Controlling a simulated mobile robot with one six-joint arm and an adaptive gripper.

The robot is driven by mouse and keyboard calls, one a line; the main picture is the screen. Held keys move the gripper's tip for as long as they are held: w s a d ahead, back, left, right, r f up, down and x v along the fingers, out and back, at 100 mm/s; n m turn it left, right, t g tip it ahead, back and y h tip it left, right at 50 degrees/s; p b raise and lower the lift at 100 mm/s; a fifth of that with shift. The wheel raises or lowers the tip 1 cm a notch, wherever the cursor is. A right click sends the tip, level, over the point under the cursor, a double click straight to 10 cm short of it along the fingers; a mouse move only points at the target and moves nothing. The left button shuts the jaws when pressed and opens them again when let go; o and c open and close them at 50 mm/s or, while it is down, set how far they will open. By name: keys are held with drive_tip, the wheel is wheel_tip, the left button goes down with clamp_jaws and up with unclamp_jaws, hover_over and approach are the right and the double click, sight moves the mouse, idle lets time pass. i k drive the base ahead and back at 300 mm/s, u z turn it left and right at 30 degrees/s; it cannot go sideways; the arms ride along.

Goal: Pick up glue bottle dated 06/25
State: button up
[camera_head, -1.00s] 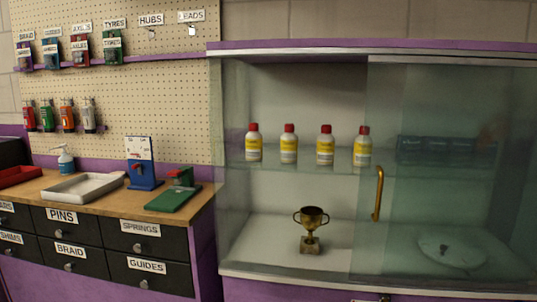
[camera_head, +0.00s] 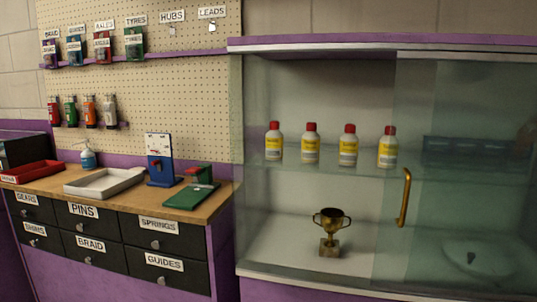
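Several white glue bottles with red caps and yellow labels stand upright in a row on the glass shelf (camera_head: 325,171) of a display cabinet. From left to right I see a first bottle (camera_head: 274,142), a second bottle (camera_head: 311,144), a third bottle (camera_head: 348,146) and a fourth bottle (camera_head: 388,148). The labels are too small to read, so I cannot tell which is dated 06/25. The fourth bottle is close to the edge of the sliding glass door. My gripper is not in view.
The glass door with a brass handle (camera_head: 404,197) covers the cabinet's right part. A gold trophy (camera_head: 330,232) stands on the cabinet floor below the bottles. Left is a wooden workbench with a white tray (camera_head: 103,182), a red tray (camera_head: 31,171) and a green board (camera_head: 191,196).

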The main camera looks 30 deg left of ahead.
sight(349, 142)
drive_tip(key=u, duration=0.05)
drive_tip(key=k, duration=1)
drive_tip(key=u, duration=1)
drive_tip(key=i, duration=1)
